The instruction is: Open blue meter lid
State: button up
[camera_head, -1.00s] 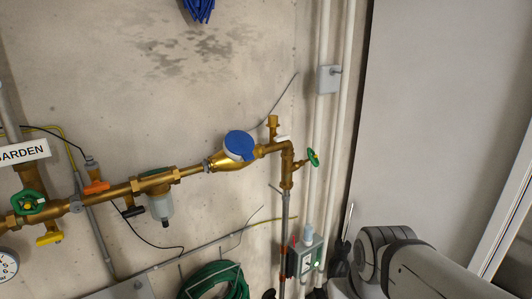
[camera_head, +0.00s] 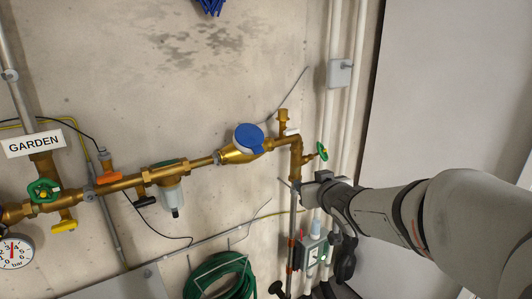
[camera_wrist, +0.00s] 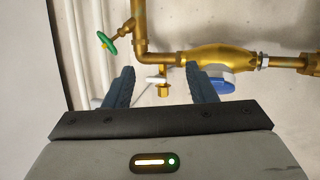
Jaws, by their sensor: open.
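The blue meter lid (camera_head: 249,138) is a round disc lying shut on top of the brass meter body (camera_head: 241,156), in the middle of the head view. In the wrist view the lid (camera_wrist: 222,84) shows as a blue edge beside the meter body (camera_wrist: 222,57), partly hidden by the right finger. My gripper (camera_wrist: 161,85) is open and empty, its dark fingers apart in front of the pipework. In the head view my arm reaches in from the right, its end near the vertical pipe, below and right of the meter; the fingertips are unclear there.
A white-handled brass valve (camera_wrist: 162,88) shows between my fingers. A green handwheel (camera_head: 322,151) projects right of the meter. Pale vertical pipes (camera_head: 335,115) run behind. A filter (camera_head: 172,195) hangs left of the meter, and a green hose (camera_head: 220,278) is below.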

aim_at(259, 150)
jog(key=w+a+r+n+y, duration=0.1)
jog(key=w+a+y, duration=0.1)
jog(key=w+a, duration=0.1)
jog(key=w+a+r+n+y+p, duration=0.1)
jog(key=w+a+y, duration=0.1)
jog(key=a, duration=0.3)
jog(key=w+a+r+n+t+y, duration=0.1)
jog(key=w+a+r+y, duration=0.1)
jog(key=w+a, duration=0.1)
jog(key=shift+w+a+y, duration=0.3)
jog(key=shift+w+a, duration=0.05)
jog(key=shift+a, duration=0.3)
jog(key=shift+c, duration=0.2)
grip_shut()
